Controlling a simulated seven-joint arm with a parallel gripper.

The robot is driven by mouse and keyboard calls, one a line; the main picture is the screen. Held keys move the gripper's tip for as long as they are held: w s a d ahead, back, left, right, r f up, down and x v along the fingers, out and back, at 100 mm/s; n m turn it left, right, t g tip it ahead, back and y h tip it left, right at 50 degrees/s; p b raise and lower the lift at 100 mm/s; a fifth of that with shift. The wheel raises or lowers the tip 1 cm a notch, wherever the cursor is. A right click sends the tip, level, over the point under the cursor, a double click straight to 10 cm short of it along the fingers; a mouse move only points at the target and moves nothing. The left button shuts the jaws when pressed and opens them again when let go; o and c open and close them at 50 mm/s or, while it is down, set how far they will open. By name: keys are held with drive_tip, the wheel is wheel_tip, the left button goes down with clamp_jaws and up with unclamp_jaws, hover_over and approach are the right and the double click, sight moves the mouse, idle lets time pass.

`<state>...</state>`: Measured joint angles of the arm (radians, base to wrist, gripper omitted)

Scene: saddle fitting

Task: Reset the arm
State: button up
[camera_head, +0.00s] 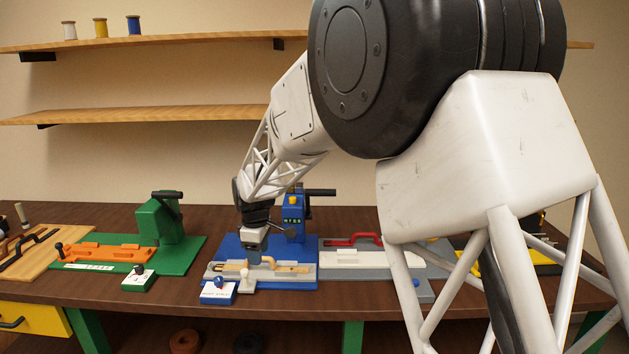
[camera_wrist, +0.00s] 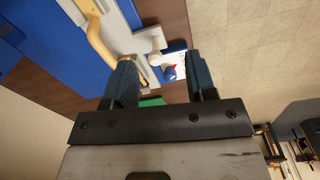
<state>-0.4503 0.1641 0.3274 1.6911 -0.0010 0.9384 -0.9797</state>
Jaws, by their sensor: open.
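My gripper (camera_head: 254,254) hangs fingers-down over the front of the blue station (camera_head: 305,283) in the head view. In the wrist view my gripper (camera_wrist: 160,78) has its two blue-grey fingers apart with nothing gripped between them. A tan handle (camera_wrist: 96,40) lies in the grey fixture just past the left finger. In the head view the tan handle (camera_head: 290,268) is partly hidden by my gripper. A white knob (camera_wrist: 156,57) and a small blue button box (camera_wrist: 172,72) show beyond the fingertips. Whether the fingers touch anything is unclear.
A green station (camera_head: 180,221) with an orange fixture (camera_head: 105,252) stands to the left. A grey station with a red handle (camera_head: 352,240) stands to the right, partly behind my arm. A wooden board (camera_head: 62,240) lies far left. Shelves (camera_head: 150,117) hang on the wall.

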drive_tip(key=s+d+r+m+t, duration=0.1)
drive_tip(key=s+d+r+m, duration=0.4)
drive_tip(key=s+d, duration=0.55)
drive_tip(key=s+d+r+m, duration=0.3)
drive_tip(key=s+d+r, duration=0.45)
drive_tip(key=d, duration=0.55)
drive_tip(key=s+d+f+m, duration=0.1)
drive_tip(key=s+d+m, duration=0.3)
drive_tip(key=s, duration=0.8)
drive_tip(key=s+d+f+m+t, duration=0.1)
drive_tip(key=s+d+m, duration=0.3)
drive_tip(key=s+d, duration=0.3)
drive_tip(key=s, duration=0.5)
drive_tip(key=shift+s+d+m, duration=0.3)
drive_tip(key=shift+d, duration=0.05)
